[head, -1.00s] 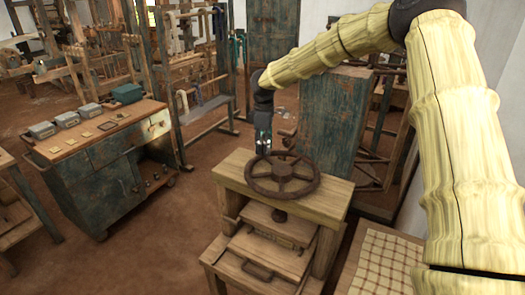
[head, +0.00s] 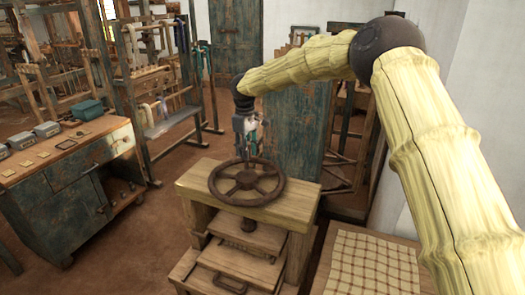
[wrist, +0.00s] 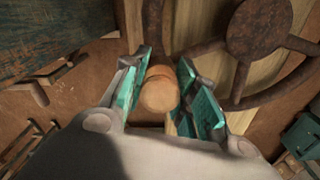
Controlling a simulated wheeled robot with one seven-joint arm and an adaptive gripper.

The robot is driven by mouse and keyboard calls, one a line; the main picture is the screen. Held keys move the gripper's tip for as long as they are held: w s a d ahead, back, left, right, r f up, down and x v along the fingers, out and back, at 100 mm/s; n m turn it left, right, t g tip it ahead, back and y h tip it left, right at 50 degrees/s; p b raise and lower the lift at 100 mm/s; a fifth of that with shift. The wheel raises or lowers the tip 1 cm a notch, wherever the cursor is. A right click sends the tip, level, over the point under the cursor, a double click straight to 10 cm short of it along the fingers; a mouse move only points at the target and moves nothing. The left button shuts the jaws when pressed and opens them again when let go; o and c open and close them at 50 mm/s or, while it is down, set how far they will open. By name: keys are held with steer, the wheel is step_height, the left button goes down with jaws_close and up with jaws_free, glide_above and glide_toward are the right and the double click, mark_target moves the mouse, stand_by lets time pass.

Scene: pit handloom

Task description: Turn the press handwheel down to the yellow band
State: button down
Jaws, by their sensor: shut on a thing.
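The rusty brown press handwheel (head: 246,181) lies flat on top of the wooden press, its spokes and hub visible. In the wrist view its hub (wrist: 258,28) and spokes show at the upper right. My gripper (head: 249,153) points down at the wheel's far rim. In the wrist view my gripper's teal fingers (wrist: 165,76) are closed on both sides of a round wooden handle (wrist: 158,92) by the rim. I make out no yellow band; the screw (head: 248,224) below the wheel looks dark.
The press frame (head: 296,207) has a board and a handled drawer (head: 230,275) under the wheel. A table with checked cloth (head: 370,268) stands at the right. A blue-green cabinet (head: 300,125) is close behind. A workbench (head: 70,165) is at the left, with bare floor between.

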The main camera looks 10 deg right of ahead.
steer(key=shift+d, duration=0.1)
stand_by(0.3)
steer(key=c, duration=1.2)
jaws_free()
steer(key=shift+o, duration=0.5)
steer(key=shift+s+r, duration=0.1)
step_height(320, 180, up, 12)
steer(key=shift+f, duration=0.1)
steer(key=shift+d, duration=0.1)
